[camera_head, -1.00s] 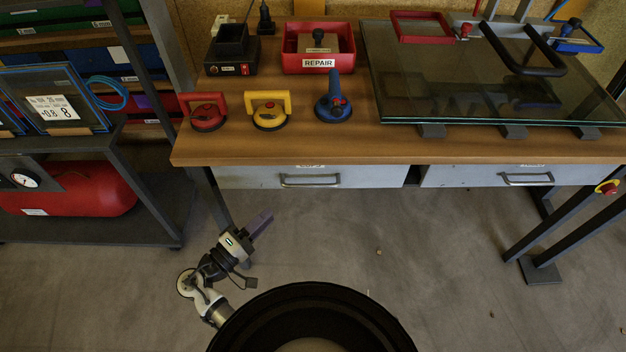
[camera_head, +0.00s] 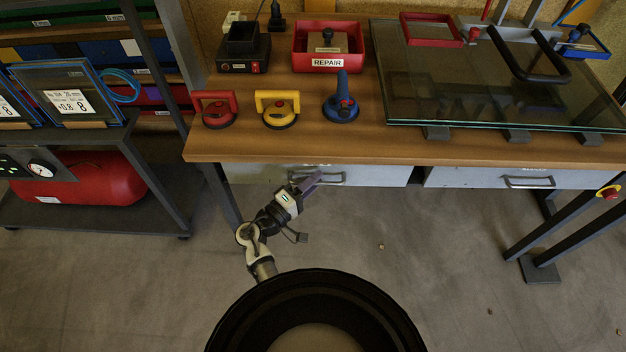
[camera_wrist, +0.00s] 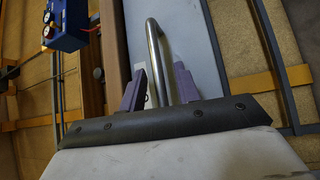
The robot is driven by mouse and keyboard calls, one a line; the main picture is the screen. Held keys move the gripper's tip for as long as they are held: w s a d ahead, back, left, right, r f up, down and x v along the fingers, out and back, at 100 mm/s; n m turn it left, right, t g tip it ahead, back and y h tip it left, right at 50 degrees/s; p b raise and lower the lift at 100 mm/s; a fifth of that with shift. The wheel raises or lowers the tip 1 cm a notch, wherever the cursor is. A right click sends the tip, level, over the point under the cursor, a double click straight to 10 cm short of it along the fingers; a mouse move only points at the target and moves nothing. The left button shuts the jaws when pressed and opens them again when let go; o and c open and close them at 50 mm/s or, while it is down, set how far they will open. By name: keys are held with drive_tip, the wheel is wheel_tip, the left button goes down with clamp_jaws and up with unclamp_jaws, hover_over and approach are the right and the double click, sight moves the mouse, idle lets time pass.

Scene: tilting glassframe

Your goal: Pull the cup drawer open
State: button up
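Two grey drawers sit shut under the bench top, a left drawer (camera_head: 250,174) and a right drawer (camera_head: 450,178). Their small labels are too small to read, so I cannot tell which is the cup drawer by name. My gripper (camera_head: 314,181) is at the left drawer's metal bar handle (camera_head: 335,183). In the wrist view the handle (camera_wrist: 155,55) runs between the two purple fingers of my gripper (camera_wrist: 160,85), with gaps visible at its sides. The fingers are open. The drawer front (camera_wrist: 195,40) is just beyond the handle.
The wooden bench top (camera_head: 350,145) holds red (camera_head: 218,110), yellow (camera_head: 278,108) and blue (camera_head: 341,105) suction cups, a red REPAIR bin (camera_head: 328,63) and a glass pane (camera_head: 480,95). A rack (camera_head: 90,222) with a red tank (camera_head: 95,178) stands left. The floor before the drawers is clear.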

clamp_jaws()
idle(0.5)
